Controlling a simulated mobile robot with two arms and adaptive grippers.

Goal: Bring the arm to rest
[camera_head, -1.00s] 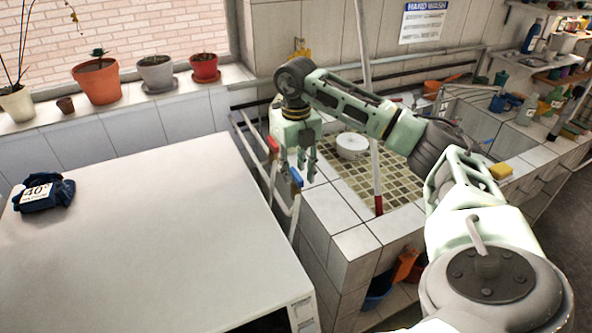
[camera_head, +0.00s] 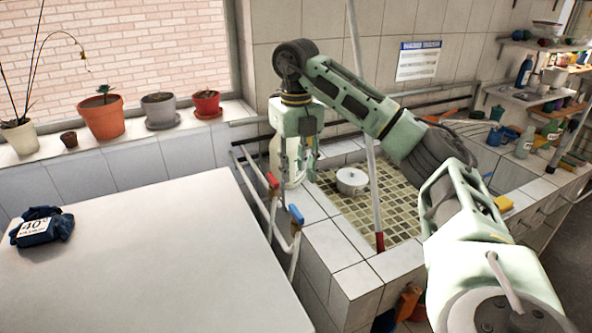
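My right arm reaches in from the lower right, bends over the tiled sink (camera_head: 325,235) and points its gripper downward. My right gripper (camera_head: 299,176) hangs above the sink's back left corner, near the red and blue tap handles. Its two fingers are apart. A pale bottle-like thing (camera_head: 293,168) shows behind or between the fingers; I see no clear grip on it. My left gripper is out of view.
A round white lidded thing (camera_head: 352,181) sits on the sink's mosaic floor. A pole (camera_head: 373,190) rises in front of it. A blue cloth bundle with a label (camera_head: 42,228) lies on the white top (camera_head: 140,270) at left. Potted plants (camera_head: 104,118) line the sill.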

